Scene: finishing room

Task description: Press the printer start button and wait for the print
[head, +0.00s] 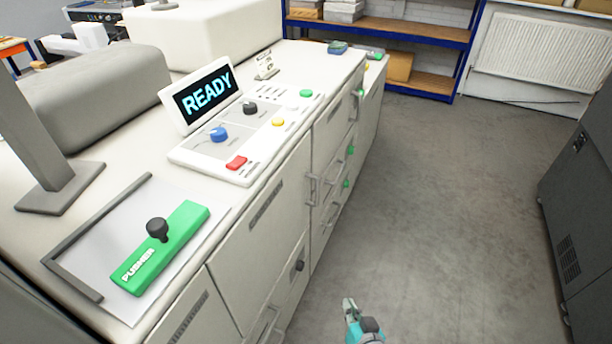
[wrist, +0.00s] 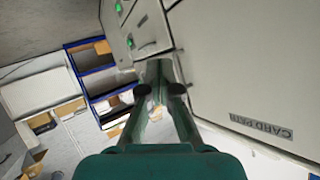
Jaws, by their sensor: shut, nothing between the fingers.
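The printer's control panel (head: 205,160) lies on top of the long white machine. Its tilted screen (head: 205,95) reads READY. The panel carries a green button (head: 306,93), a yellow button (head: 278,122), a red button (head: 236,162), a blue knob (head: 218,134) and a black knob (head: 250,108). Their small labels are too small to read, so I cannot tell which is the start button. My gripper (head: 349,304) is low over the floor, right of the cabinet front and well apart from the panel. In the wrist view its fingers (wrist: 159,92) are closed together and empty.
A green block marked PUSHER (head: 160,248) with a black knob lies on the front worktop. The cabinet front has protruding handles and green knobs. A dark grey cabinet (head: 585,190) stands right. Blue-framed shelves (head: 430,28) stand behind. Floor (head: 440,200) between is clear.

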